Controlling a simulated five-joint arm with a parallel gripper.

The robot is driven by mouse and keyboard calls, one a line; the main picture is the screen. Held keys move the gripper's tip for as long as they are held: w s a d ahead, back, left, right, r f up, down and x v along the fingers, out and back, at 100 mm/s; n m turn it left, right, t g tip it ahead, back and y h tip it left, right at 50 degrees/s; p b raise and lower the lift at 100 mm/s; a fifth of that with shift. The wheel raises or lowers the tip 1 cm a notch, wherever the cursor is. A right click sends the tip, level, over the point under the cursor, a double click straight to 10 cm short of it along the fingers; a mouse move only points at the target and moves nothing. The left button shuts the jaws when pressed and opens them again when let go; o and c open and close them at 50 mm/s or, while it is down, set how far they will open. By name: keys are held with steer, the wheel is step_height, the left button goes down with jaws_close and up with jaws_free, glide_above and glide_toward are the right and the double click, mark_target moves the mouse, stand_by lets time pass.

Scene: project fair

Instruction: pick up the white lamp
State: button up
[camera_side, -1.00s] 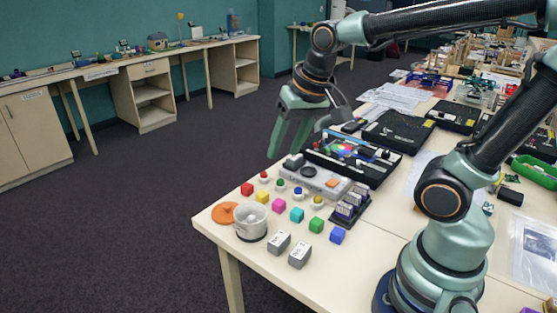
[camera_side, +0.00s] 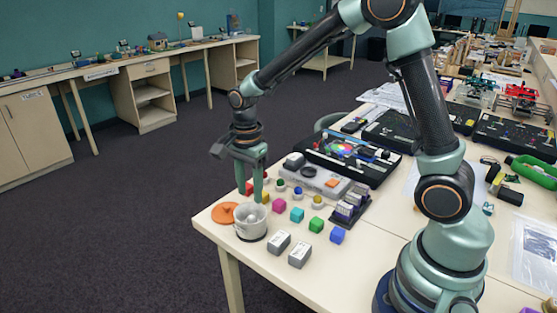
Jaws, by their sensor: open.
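A white round pot (camera_side: 251,224) stands near the table's front left corner, with a pale thing (camera_side: 249,214) inside that is too small to identify. My gripper (camera_side: 248,192) is open and points down, just above and behind the pot in the picture.
An orange disc (camera_side: 223,213) lies left of the pot.

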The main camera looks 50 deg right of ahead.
mark_target(251, 217)
step_height(251, 217, down, 9)
steer(key=shift+w+r, duration=0.1)
steer(key=shift+r, duration=0.05)
stand_by(0.4)
jaws_close()
